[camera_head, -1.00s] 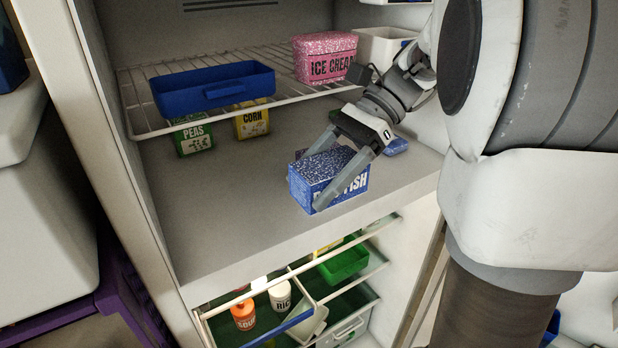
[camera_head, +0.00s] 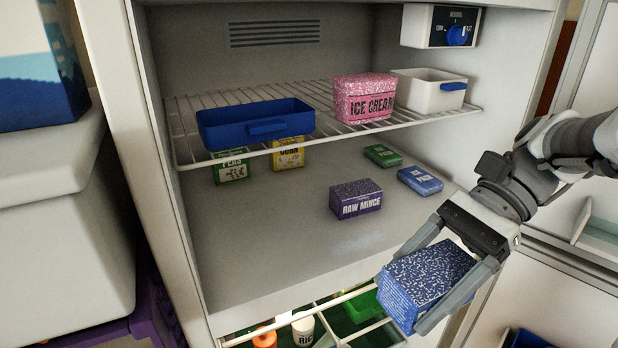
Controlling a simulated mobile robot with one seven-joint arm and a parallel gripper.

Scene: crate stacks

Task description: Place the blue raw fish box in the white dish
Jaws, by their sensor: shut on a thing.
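The blue speckled box (camera_head: 428,281), which read as raw fish in the earlier view, is held between the fingers of my gripper (camera_head: 440,285). It is tilted, in front of the fridge compartment at the lower right, clear of the shelf. The white dish (camera_head: 428,97), with a blue tab on its front, stands on the wire shelf at the upper right, to the right of the pink ice cream box. I see no contents above its rim; its bottom is mostly hidden. My gripper is below and in front of the dish.
A pink ice cream box (camera_head: 364,98) and a blue tray (camera_head: 255,123) share the wire shelf (camera_head: 330,126). Below stand a purple raw mince box (camera_head: 356,199), a blue box (camera_head: 420,181), a green box (camera_head: 382,155), peas (camera_head: 232,166) and corn (camera_head: 288,153). An open drawer lies underneath.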

